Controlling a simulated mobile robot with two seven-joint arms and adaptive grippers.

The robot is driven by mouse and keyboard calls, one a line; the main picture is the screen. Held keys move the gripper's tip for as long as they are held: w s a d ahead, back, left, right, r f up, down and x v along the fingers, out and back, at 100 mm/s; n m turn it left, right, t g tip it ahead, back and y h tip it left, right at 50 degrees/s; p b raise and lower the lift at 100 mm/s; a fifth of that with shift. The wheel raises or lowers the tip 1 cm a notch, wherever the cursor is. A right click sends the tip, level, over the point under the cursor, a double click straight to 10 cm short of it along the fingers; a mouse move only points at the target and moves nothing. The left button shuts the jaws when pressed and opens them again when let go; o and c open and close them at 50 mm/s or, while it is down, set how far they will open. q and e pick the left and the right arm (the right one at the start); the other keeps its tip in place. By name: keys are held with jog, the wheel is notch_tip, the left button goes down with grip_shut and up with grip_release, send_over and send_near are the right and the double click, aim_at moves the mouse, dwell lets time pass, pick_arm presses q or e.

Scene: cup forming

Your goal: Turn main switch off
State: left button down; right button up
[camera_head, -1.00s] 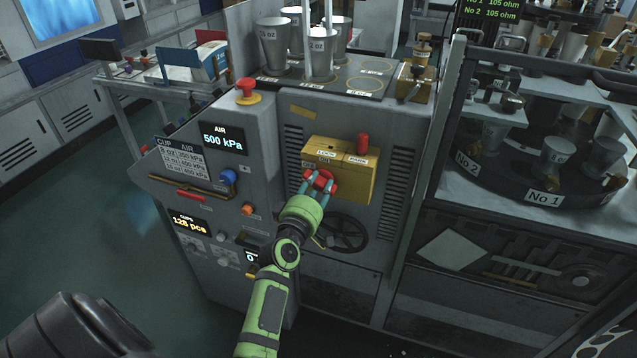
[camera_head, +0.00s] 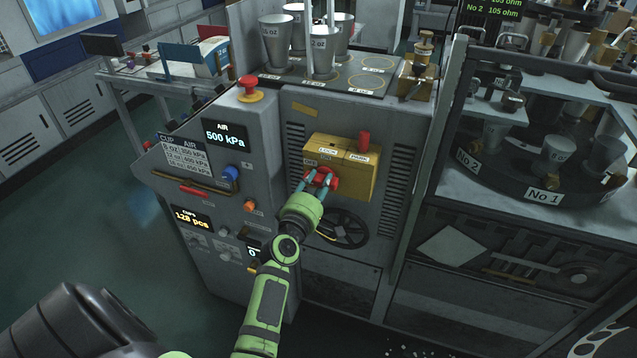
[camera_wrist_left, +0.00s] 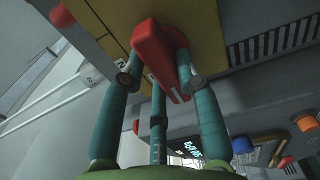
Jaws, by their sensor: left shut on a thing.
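The main switch is a red rotary knob (camera_head: 325,178) on the front of a yellow box (camera_head: 352,180) on the grey machine's face. My left gripper (camera_head: 317,182) reaches it from below, with its teal fingers around the knob. In the left wrist view the red knob (camera_wrist_left: 158,58) sits between the fingers of the gripper (camera_wrist_left: 160,85), shut on it. The knob's long handle lies slanted in that view. Small labels are on the box beside the knob; I cannot read the position it points to. My right gripper is not in view.
A red mushroom button (camera_head: 249,85), a blue knob (camera_head: 231,173) and an orange button (camera_head: 250,206) are to the left. Cups (camera_head: 322,55) stand on top.

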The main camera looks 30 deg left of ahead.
pick_arm(q)
jog(key=shift+r, duration=0.1)
jog(key=c, duration=0.9)
grip_release()
jog(key=shift+s+d+f, duration=0.1)
jog(key=shift+s+f, duration=0.1)
jog(key=shift+s, duration=0.25)
jog(key=v, duration=1.1)
jog(key=shift+r, duration=0.1)
